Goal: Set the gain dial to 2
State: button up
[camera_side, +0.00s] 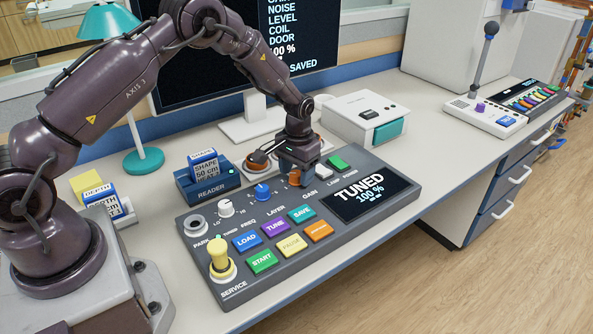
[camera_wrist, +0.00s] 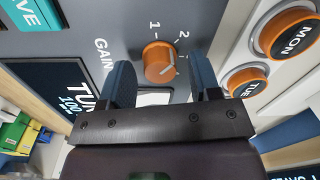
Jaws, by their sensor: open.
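The gain dial is an orange round knob (camera_wrist: 158,62) on the grey control panel, with the marks "1" and "2" above it in the wrist view. A pale pointer line shows on the knob's right part, but I cannot tell exactly which mark it points to. My gripper (camera_wrist: 162,80) is open, with one blue finger on each side of the knob; I cannot tell whether they touch it. In the side view my gripper (camera_side: 297,172) is down over the panel (camera_side: 205,283), and only a bit of the orange dial (camera_side: 294,179) shows beneath it.
A blue dial (camera_side: 262,192) and a white dial (camera_side: 226,208) stand left of my gripper. Coloured buttons and a yellow-topped service lever (camera_side: 219,253) are nearer the front. A screen (camera_side: 361,196) reading "TUNED 100 %" is at right.

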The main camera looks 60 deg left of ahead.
aim_at(298, 174)
notch_tip(298, 174, up, 13)
jog(key=shift+d, duration=0.25)
jog(key=shift+f, duration=0.15)
jog(key=s+d+r+m+t, duration=0.1)
jog(key=s+d+r+t, duration=0.1)
jog(key=s+r, duration=0.3)
jog(key=s+d+r+m+t, duration=0.1)
jog(key=s+r, duration=0.5)
jog(key=s, duration=0.7)
jog(key=s+d+r+t, duration=0.2)
jog(key=s+d+r, duration=0.3)
jog(key=s, duration=0.4)
jog(key=shift+s+d+r+m+t, duration=0.35)
jog(key=shift+r+m+t, duration=0.05)
jog(key=shift+r, duration=0.35)
